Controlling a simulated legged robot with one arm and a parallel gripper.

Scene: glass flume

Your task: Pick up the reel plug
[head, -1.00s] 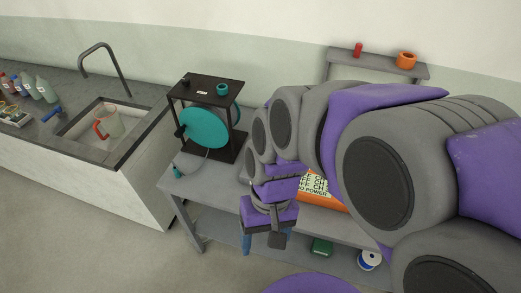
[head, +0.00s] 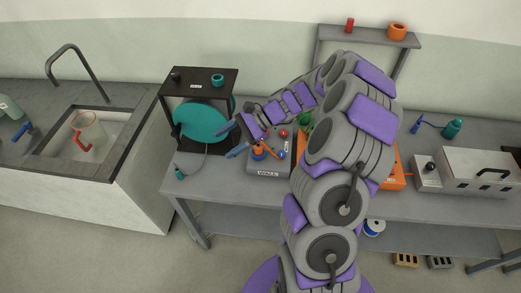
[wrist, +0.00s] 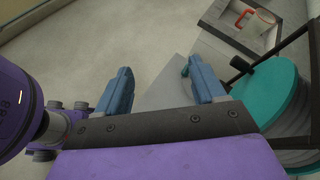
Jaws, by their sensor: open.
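The reel plug (head: 180,173) is a small dark teal piece at the bench's left front corner in the head view. A thin grey cable joins it to the teal reel (head: 203,122), which stands in a black frame. My gripper (head: 230,140) is open with blue fingers, pointing left beside the reel's right side. It is up and to the right of the plug, apart from it. The wrist view shows nothing between the fingers (wrist: 158,72).
A teal roll (head: 217,80) sits on the reel frame's top. A sink with a jug (head: 90,133) is at left, across a floor gap.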

